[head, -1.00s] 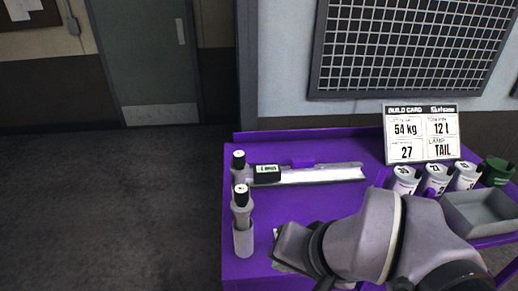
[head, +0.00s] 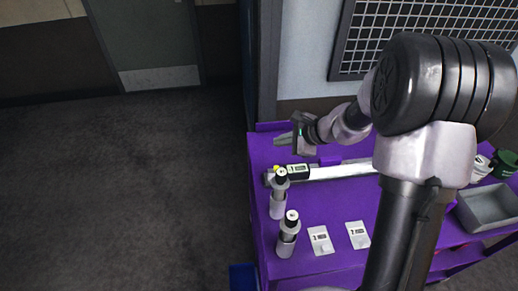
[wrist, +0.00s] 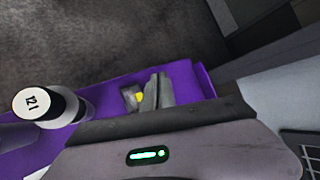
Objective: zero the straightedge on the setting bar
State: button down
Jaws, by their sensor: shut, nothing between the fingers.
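The straightedge (head: 345,171) is a long pale bar lying along the back of the purple table, with a dark-framed display (head: 299,172) near its left end. The display's reading is too small to tell. A yellow spot (head: 277,168) shows at its left end, and also in the wrist view (wrist: 139,97). I cannot tell a separate setting bar from the straightedge. My gripper (head: 280,139) is shut and empty, pointing left behind the bar's left end, apart from it in the head view. Its fingers show in the wrist view (wrist: 158,92) beside the yellow spot. My arm hides the bar's right end.
Two grey cylinders with black-and-white tops (head: 279,192) (head: 288,236) stand at the table's left edge. Two white cards (head: 320,240) (head: 358,235) lie at the front. A grey tray (head: 488,208) and a green canister (head: 504,164) are at right. Floor is clear at left.

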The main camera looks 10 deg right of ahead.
jog(key=shift+s+d, duration=0.15)
notch_tip(320, 180, down, 8)
jog(key=b, duration=0.6)
jog(key=shift+f+b, duration=0.4)
jog(key=shift+b, duration=0.05)
dwell(1.7)
jog(key=shift+f+b, duration=0.4)
jog(key=shift+b, duration=0.2)
jog(key=shift+f+b, duration=0.45)
jog(key=shift+b, duration=0.1)
dwell(0.3)
jog(key=shift+r, duration=0.1)
jog(key=shift+r+p, duration=0.55)
jog(key=shift+r, duration=0.25)
